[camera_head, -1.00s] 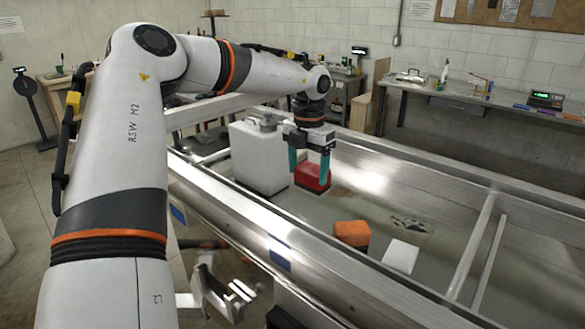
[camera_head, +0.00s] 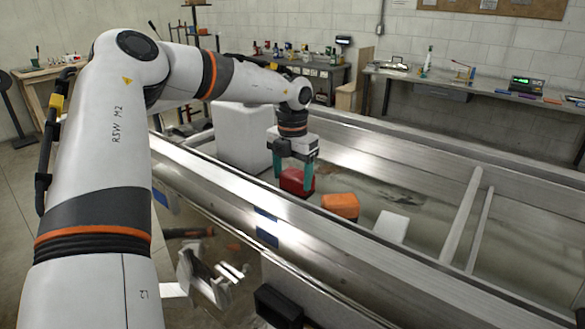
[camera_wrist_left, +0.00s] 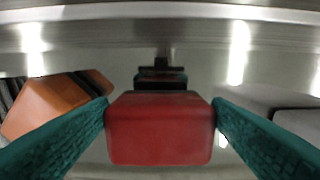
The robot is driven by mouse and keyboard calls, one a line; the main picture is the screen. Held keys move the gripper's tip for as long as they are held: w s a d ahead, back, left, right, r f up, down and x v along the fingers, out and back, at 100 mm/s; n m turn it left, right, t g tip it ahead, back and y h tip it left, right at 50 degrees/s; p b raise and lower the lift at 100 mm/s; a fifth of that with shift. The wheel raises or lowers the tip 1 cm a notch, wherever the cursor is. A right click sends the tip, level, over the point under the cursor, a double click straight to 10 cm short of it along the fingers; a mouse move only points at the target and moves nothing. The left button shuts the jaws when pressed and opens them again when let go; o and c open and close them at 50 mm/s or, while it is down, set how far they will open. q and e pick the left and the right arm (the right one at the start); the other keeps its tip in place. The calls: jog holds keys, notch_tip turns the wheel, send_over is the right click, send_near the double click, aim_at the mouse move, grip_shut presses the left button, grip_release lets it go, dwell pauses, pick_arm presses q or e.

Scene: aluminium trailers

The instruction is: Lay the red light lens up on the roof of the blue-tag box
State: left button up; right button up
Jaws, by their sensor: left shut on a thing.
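My left gripper (camera_head: 293,184) is shut on the red light lens (camera_head: 298,181), over the trailer bed. In the left wrist view the red lens (camera_wrist_left: 160,128) sits squarely between the two teal fingers, which touch its sides. A white box (camera_head: 240,140) stands behind and left of the gripper. I see no blue tag on its visible faces. Blue patches (camera_head: 267,227) show on the near trailer rail. I cannot tell which thing is the blue-tag box. My right gripper is not in view.
An orange block (camera_head: 340,206) and a small white block (camera_head: 391,226) lie in the trailer bed, right of the gripper. Raised aluminium rails (camera_head: 400,262) border the bed, and crossbars (camera_head: 462,214) span it at right. A cluttered bench (camera_head: 470,90) stands behind.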

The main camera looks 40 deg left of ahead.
pick_arm(q)
jog(key=shift+f, duration=0.45)
jog(key=shift+f+b, duration=0.5)
jog(key=shift+b, duration=0.1)
jog(key=o, duration=1.2)
jog(key=shift+c, duration=0.2)
jog(key=shift+r+p, duration=2.6)
jog(key=shift+r, duration=1.95)
